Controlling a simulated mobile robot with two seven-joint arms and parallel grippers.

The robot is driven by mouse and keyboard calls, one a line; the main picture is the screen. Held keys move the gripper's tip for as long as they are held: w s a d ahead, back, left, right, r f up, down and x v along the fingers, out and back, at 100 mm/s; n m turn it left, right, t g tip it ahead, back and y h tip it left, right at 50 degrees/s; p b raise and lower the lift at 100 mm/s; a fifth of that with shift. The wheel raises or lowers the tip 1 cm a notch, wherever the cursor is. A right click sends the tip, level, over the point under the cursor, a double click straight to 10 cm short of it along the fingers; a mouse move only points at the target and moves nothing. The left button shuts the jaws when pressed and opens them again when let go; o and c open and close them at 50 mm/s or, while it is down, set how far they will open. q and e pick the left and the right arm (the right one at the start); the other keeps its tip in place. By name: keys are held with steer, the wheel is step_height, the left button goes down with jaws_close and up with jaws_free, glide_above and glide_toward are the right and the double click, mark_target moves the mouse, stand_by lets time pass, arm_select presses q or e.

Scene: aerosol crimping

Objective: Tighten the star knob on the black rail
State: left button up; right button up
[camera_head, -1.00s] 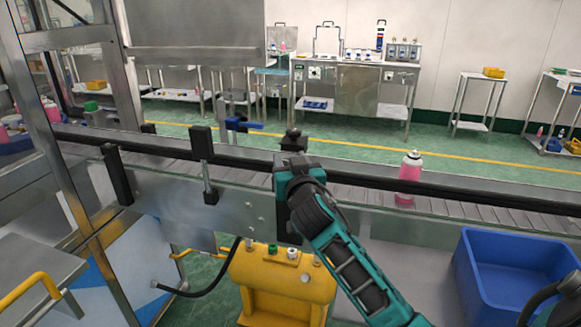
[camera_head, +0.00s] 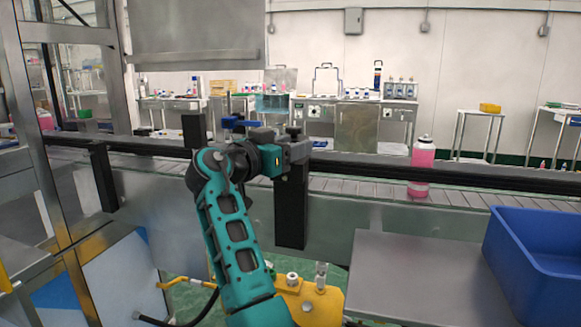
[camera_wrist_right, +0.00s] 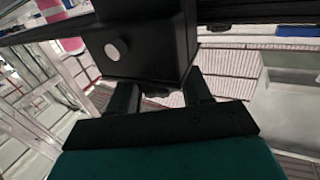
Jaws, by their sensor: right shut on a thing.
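The black rail (camera_head: 480,179) runs across the conveyor's near side. A black bracket block (camera_head: 291,212) hangs at the rail; in the right wrist view its dark body (camera_wrist_right: 140,45) with a pale round spot fills the upper middle. My right gripper (camera_head: 292,150) is at the top of this bracket, reached from the left. In the right wrist view its two fingers stand on either side of the dark star knob (camera_wrist_right: 157,94), which shows only as a small edge below the block. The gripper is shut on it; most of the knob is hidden. My left gripper is out of view.
A pink bottle (camera_head: 422,166) stands on the conveyor right of the bracket. A blue lever (camera_head: 231,122) and a black post (camera_head: 194,131) are left of it. A blue bin (camera_head: 540,250) is at the right, beside a grey tabletop (camera_head: 420,285). Yellow equipment (camera_head: 310,300) is below.

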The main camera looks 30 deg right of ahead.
steer(key=m+g, duration=0.2)
steer(key=g, duration=0.2)
steer(key=shift+m+h+b, duration=0.3)
steer(key=shift+b, duration=0.1)
steer(key=shift+m+g, duration=1.5)
steer(key=shift+g, duration=0.9)
steer(key=shift+m+g+y, duration=0.4)
steer(key=shift+m+g, duration=0.1)
steer(key=shift+g, duration=0.2)
steer(key=o, duration=0.9)
steer(key=shift+o, duration=0.2)
